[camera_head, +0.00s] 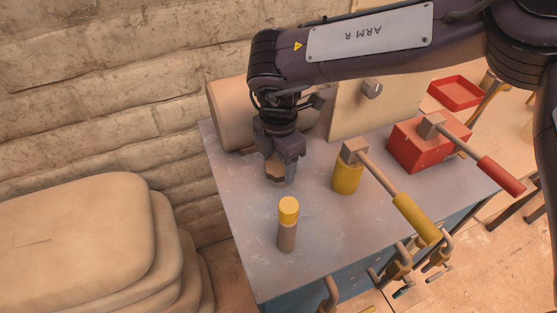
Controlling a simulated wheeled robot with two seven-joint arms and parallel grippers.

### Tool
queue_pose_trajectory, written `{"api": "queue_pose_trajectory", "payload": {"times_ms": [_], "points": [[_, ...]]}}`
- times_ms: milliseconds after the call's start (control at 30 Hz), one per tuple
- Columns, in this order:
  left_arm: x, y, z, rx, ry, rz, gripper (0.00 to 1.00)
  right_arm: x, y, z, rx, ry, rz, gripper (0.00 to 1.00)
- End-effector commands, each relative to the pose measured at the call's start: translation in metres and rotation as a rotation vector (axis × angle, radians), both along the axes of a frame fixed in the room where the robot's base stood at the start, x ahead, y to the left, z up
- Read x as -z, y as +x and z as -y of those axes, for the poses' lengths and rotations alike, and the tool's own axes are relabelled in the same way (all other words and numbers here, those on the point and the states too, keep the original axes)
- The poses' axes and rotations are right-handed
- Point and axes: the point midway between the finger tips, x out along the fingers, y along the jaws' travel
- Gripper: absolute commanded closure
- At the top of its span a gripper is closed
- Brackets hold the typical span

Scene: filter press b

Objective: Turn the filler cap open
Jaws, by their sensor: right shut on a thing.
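My right gripper (281,163) reaches down from above to the grey table top, near its back left part. It is shut on a small brown cap-like thing (275,170), which I take to be the filler cap. A short pale stub (282,182) shows just under it. The fingers hide much of the cap, and I cannot tell how far it is turned. My left gripper is not in view.
On the grey table (245,230) stand a brown cylinder with a yellow top (288,210), a yellow base with a long lever (347,178) and a red box with a red-handled lever (410,150). A beige drum (228,112) lies behind. Stacked sacks (80,235) fill the left.

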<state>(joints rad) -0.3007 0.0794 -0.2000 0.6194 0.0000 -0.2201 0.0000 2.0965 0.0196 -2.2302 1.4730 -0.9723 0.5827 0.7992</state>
Motion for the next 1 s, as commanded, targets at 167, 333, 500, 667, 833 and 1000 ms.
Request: {"api": "queue_pose_trajectory", "payload": {"times_ms": [167, 333, 500, 667, 833, 1000], "points": [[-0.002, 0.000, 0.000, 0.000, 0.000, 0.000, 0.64, -0.001, 0.000, 0.000, -0.018, 0.000, -0.001, 0.63], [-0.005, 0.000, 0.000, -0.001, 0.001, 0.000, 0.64, -0.002, 0.000, 0.001, -0.081, 0.001, -0.001, 0.63], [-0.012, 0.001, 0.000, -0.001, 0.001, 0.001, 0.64, -0.002, 0.000, 0.001, -0.198, 0.001, -0.002, 0.63], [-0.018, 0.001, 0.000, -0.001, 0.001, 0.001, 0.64, -0.003, 0.000, 0.001, -0.342, 0.002, -0.001, 0.63], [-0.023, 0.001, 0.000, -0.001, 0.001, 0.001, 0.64, -0.002, 0.000, 0.002, -0.503, 0.002, -0.001, 0.63], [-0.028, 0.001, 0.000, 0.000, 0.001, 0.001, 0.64, -0.002, 0.000, 0.002, -0.666, 0.002, 0.000, 0.63]]}}
